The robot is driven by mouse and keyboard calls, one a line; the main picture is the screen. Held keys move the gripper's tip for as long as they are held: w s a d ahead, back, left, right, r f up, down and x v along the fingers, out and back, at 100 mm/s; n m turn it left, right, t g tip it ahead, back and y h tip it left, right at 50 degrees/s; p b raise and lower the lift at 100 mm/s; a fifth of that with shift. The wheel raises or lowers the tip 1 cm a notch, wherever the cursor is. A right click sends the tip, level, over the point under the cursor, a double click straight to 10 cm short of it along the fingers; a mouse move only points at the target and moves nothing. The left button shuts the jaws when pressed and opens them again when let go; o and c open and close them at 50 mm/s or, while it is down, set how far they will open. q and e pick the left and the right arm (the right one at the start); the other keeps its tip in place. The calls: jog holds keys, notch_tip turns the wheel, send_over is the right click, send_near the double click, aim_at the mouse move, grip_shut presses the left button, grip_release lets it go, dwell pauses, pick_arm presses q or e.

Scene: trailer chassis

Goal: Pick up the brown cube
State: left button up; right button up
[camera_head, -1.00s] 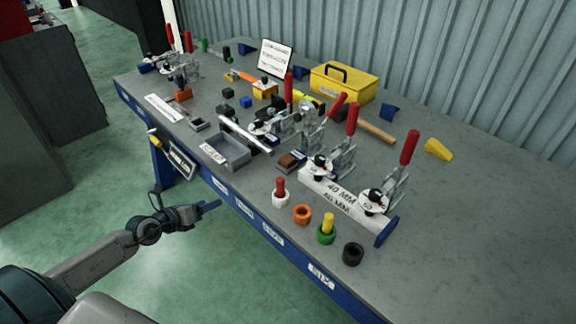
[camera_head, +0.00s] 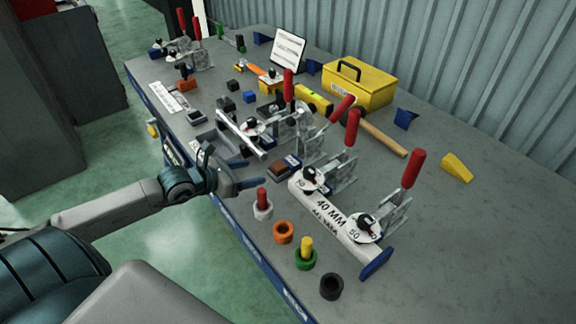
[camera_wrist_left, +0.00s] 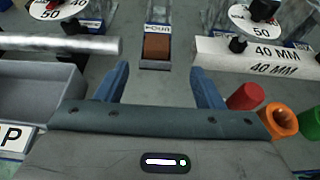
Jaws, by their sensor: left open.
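The brown cube (camera_head: 281,168) sits in a small dark tray (camera_head: 293,160) on the workbench, left of the white 40 MM block. In the left wrist view the brown cube (camera_wrist_left: 156,47) shows at the top centre, in its labelled tray, ahead of the fingers. My left gripper (camera_head: 256,172) is at the bench's front edge, to the left of the cube. In the left wrist view its two blue fingers (camera_wrist_left: 160,85) are spread apart with nothing between them, and the cube lies beyond their tips. My right gripper is not in view.
Toggle clamps stand on the white block (camera_head: 336,217).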

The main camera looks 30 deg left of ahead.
aim_at(277, 166)
pick_arm(q)
jog(key=b+x, duration=0.1)
jog(key=x, duration=0.3)
jog(key=shift+w+b, duration=0.1)
jog(key=shift+b, duration=0.2)
jog(key=shift+w+d, duration=0.1)
jog(key=shift+w, duration=0.1)
jog(key=shift+x, duration=2.55)
jog(key=shift+w+a+r, duration=0.1)
jog(key=shift+a, duration=0.1)
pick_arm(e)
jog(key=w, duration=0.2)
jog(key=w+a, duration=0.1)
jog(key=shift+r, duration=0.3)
pick_arm(q)
jog(key=shift+c, duration=0.4)
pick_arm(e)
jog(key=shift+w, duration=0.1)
pick_arm(q)
jog(key=c, duration=1)
